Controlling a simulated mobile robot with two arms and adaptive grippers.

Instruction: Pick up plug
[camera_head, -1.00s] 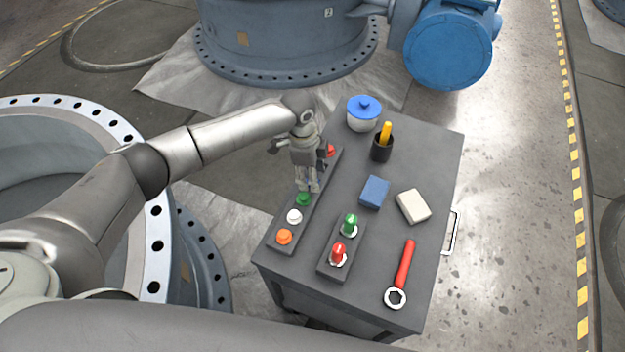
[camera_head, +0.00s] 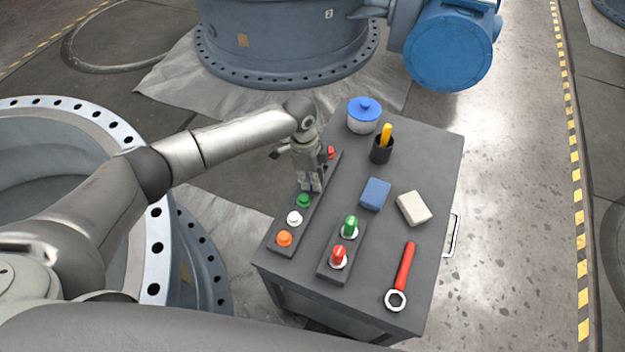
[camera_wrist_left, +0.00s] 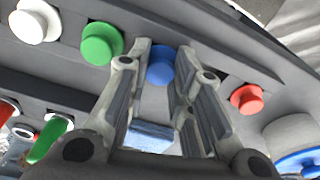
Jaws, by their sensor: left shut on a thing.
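A blue plug (camera_wrist_left: 160,66) sits in the long grey strip at the table's left side, between a green plug (camera_wrist_left: 101,44) and a red plug (camera_wrist_left: 247,99). My left gripper (camera_wrist_left: 164,58) is shut on the blue plug, with one finger on each side of it. In the head view my left gripper (camera_head: 309,189) points down onto the strip and mostly hides the blue plug. A white plug (camera_head: 294,217) and an orange plug (camera_head: 284,239) stand nearer in the same strip. My right gripper is not in view.
A shorter block (camera_head: 327,275) holds a green (camera_head: 350,226) and a red (camera_head: 338,255) piece. A blue box (camera_head: 375,194), a white box (camera_head: 413,208), a wrench (camera_head: 404,272), a black cup (camera_head: 381,150) and a blue-lidded pot (camera_head: 363,115) stand right of the strip.

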